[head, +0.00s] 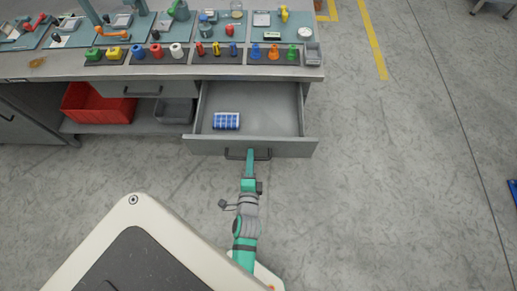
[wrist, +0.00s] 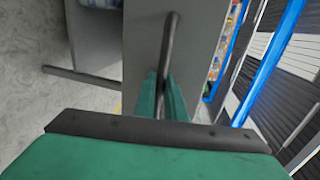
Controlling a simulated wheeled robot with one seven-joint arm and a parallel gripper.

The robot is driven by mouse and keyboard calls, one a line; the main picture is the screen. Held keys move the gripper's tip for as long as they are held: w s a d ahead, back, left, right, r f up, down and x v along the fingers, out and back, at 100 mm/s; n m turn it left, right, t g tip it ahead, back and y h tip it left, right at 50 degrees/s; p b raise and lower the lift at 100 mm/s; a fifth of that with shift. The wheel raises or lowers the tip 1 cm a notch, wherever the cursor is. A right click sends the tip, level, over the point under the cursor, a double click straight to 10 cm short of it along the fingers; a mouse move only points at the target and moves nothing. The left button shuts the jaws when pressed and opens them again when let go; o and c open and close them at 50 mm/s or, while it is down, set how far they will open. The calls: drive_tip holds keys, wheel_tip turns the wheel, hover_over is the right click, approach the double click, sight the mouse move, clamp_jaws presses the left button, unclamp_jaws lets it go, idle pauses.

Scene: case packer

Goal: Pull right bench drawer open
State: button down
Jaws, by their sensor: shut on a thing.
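The right bench drawer (head: 282,112) is pulled well out from under the bench, and its grey inside shows in the head view. A blue and white striped item (head: 226,121) lies inside it, toward the front left. A dark bar handle (head: 234,154) is on the drawer front. My gripper (head: 250,154) is at the handle, with its green fingers shut on it. In the wrist view the dark handle bar (wrist: 168,50) runs between the two green fingers (wrist: 162,98). The drawer front (wrist: 205,40) fills the middle of that view.
The bench top (head: 170,72) holds several coloured parts and tools. A closed drawer (head: 115,90) is to the left, above a red bin (head: 95,106) and a grey bin (head: 176,112) on a shelf. The floor to the right is clear.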

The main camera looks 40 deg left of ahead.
drive_tip(key=shift+s+d, duration=0.1)
drive_tip(key=shift+s, duration=0.15)
drive_tip(key=c, duration=2.1)
unclamp_jaws()
drive_tip(key=v, duration=1)
drive_tip(key=shift+s+d+r, duration=0.1)
drive_tip(key=shift+s+d, duration=0.1)
drive_tip(key=shift+s, duration=0.15)
